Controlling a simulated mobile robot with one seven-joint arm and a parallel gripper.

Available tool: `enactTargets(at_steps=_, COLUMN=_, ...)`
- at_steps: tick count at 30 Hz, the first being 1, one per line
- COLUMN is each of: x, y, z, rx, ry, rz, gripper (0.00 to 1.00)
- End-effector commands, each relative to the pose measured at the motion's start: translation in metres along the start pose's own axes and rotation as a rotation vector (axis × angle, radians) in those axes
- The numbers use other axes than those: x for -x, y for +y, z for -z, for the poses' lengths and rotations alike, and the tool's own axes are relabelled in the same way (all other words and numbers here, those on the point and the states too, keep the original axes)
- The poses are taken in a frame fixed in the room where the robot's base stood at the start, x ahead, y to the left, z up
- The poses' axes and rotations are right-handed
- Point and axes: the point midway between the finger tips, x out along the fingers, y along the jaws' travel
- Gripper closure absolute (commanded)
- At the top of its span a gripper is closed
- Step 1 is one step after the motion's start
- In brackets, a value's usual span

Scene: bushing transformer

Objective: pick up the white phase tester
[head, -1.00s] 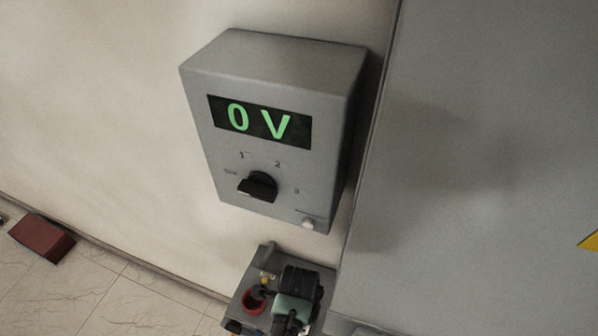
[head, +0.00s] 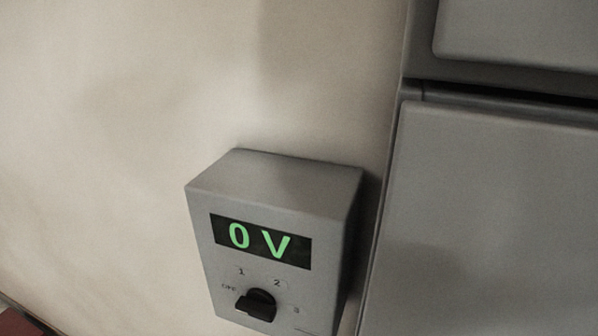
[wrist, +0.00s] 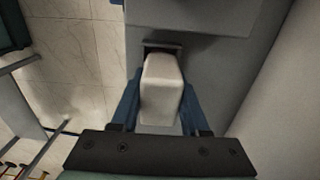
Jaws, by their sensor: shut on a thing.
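The white phase tester (wrist: 161,80) shows in the middle of the wrist view as a pale block with rounded edges. My gripper (wrist: 161,95) has its two blue fingers on either side of the block and is shut on it. The tester's far end is at a dark slot (wrist: 150,47) in a grey surface; I cannot tell whether it is still inside the slot. Neither the tester nor my gripper shows in the head view.
A grey wall box (head: 270,190) shows a green "0 V" above a black knob (head: 258,304). A large grey cabinet (head: 490,210) stands to its right.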

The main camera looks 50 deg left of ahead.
Motion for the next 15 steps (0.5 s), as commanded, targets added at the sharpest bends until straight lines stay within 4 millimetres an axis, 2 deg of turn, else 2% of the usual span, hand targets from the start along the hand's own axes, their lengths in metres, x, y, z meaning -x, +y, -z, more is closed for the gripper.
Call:
enactTargets(at_steps=8, x=0.003, y=-0.001, z=0.0, rx=0.0, ry=0.0, rz=0.002, gripper=1.0)
enactTargets(at_steps=15, x=0.022, y=-0.002, z=0.0, rx=-0.001, ry=-0.001, rz=0.006, gripper=1.0)
